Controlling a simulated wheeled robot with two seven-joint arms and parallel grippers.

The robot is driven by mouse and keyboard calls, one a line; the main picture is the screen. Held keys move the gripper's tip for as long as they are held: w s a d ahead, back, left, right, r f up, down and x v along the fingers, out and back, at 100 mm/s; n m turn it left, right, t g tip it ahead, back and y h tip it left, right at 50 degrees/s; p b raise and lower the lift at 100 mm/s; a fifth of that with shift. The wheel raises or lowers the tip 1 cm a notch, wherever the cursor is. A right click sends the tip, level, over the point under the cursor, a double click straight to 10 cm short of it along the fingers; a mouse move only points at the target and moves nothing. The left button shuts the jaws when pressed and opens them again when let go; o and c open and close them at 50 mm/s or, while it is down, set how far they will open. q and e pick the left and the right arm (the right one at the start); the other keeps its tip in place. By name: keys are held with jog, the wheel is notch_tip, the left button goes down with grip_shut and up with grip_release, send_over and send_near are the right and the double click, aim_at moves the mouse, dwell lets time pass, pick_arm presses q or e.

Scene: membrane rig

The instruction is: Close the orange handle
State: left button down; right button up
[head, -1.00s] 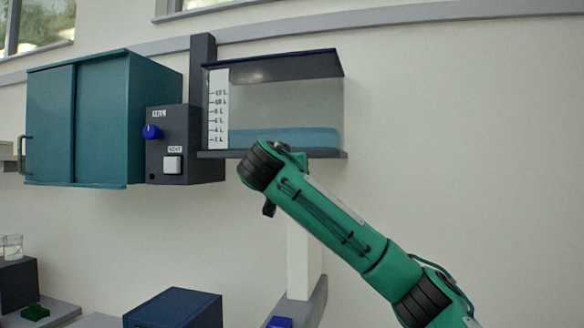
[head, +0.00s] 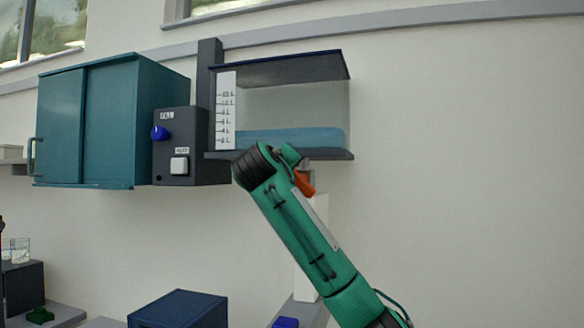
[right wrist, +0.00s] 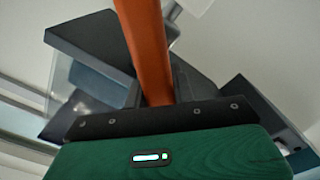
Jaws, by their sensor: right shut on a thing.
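The orange handle (head: 304,183) shows as a short piece beside my right wrist, just below the shelf of the water tank (head: 290,138). In the right wrist view the orange handle (right wrist: 147,45) runs as a long bar from the top edge down to my right gripper (right wrist: 165,85). The right gripper is shut on it, and the green gripper body hides the bar's lower end. In the head view my green right arm hides the gripper fingers and most of the handle. My left gripper is not in view.
A dark control box (head: 190,160) with a blue knob (head: 160,133) and white button is left of the tank. A teal cabinet (head: 100,120) hangs further left. A pale post (head: 316,220) stands below the tank. A blue box (head: 178,310) is at lower left. The right wall is clear.

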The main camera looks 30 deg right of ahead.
pick_arm(q)
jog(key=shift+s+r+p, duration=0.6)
jog(key=shift+p, duration=0.2)
pick_arm(e)
jog(key=shift+w+a+f+n, duration=0.15)
jog(key=shift+f+n, duration=0.3)
jog(key=shift+n, duration=1.05)
jog(key=shift+w+a+f+n, duration=0.15)
jog(key=shift+f+n, duration=0.3)
jog(key=shift+n, duration=1.05)
jog(key=shift+w+a+f+n, duration=0.15)
jog(key=shift+f+n, duration=0.3)
jog(key=shift+n, duration=1.05)
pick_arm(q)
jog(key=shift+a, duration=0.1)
pick_arm(e)
jog(key=o, duration=1)
pick_arm(q)
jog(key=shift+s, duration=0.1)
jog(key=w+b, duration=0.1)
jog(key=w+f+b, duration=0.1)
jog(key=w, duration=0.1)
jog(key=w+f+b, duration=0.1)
jog(key=b, duration=0.1)
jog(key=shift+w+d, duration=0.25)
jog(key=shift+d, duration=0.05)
pick_arm(e)
jog(key=v, duration=1.4)
